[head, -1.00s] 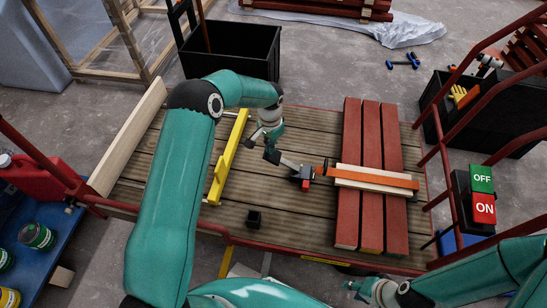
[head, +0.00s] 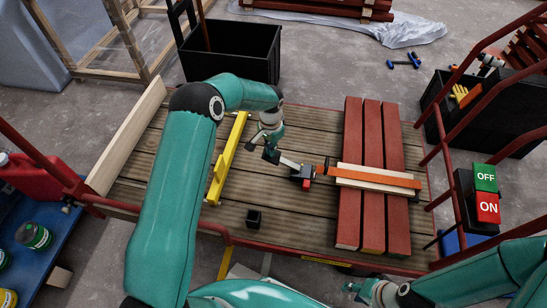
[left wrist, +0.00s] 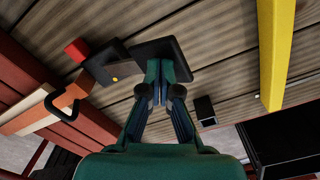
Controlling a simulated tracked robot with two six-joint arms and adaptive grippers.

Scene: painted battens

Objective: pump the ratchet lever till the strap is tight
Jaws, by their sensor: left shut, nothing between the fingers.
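The ratchet (head: 306,172), black with a red part, sits on the plank deck left of three red battens (head: 375,120). Its pale lever (head: 289,163) points left and ends in a dark grip. An orange strap (head: 375,177) runs from the ratchet across a pale wood strip (head: 350,184) on the battens. My left gripper (head: 268,148) is shut and empty, right at the lever's grip. In the left wrist view its fingertips (left wrist: 164,68) overlap the dark grip (left wrist: 178,50); contact is unclear. The ratchet (left wrist: 106,62) shows there too. My right gripper (head: 352,288) is low in the head view, its fingers too small to judge.
A yellow bar (head: 227,158) lies left of my left gripper. A small black box (head: 254,217) stands on the front of the deck. Red railings (head: 455,185) and an ON/OFF switch box (head: 486,193) are at the right. A black bin (head: 232,50) stands behind.

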